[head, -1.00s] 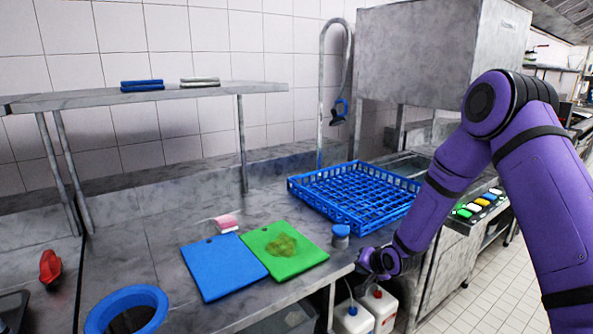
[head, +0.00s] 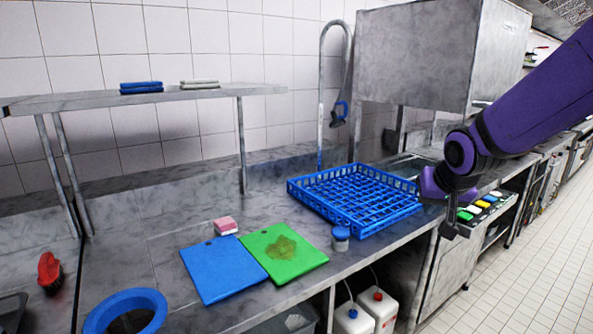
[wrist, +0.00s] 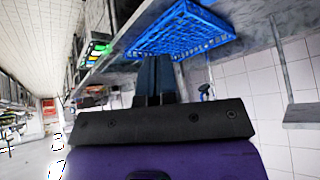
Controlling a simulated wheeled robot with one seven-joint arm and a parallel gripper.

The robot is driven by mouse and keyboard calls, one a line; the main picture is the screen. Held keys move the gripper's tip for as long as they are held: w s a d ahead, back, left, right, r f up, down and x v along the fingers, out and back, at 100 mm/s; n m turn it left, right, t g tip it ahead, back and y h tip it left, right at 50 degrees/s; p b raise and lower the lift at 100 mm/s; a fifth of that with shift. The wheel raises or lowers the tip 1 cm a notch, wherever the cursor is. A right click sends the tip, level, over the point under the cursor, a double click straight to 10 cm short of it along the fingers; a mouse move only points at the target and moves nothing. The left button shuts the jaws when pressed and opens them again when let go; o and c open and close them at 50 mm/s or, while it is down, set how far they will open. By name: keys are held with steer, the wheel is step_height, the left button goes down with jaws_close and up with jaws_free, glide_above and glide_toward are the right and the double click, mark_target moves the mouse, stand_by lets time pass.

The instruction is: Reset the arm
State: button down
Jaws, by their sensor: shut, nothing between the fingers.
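My purple arm reaches in from the right in the head view. My gripper (head: 452,228) hangs in front of the counter's front edge, to the right of the blue rack, and is empty. In the wrist view my gripper (wrist: 154,97) shows its two dark fingers together, with nothing between them. The blue dish rack (head: 357,197) sits on the counter and also shows beyond the fingers in the wrist view (wrist: 187,32).
A blue board (head: 222,268), a stained green board (head: 305,260), a pink-and-white sponge (head: 225,226) and a blue-lidded jar (head: 340,238) lie on the counter. Open floor (head: 520,265) lies right.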

steer(key=s+d+r+g, duration=0.1)
steer(key=s+r, duration=0.3)
steer(key=s, duration=0.8)
steer(key=s+d+r+n, duration=0.1)
steer(key=s+r, duration=0.3)
steer(key=s, duration=0.9)
steer(key=shift+s+r+n+g, duration=0.15)
steer(key=shift+r+n+g, duration=0.15)
steer(key=shift+g, duration=0.1)
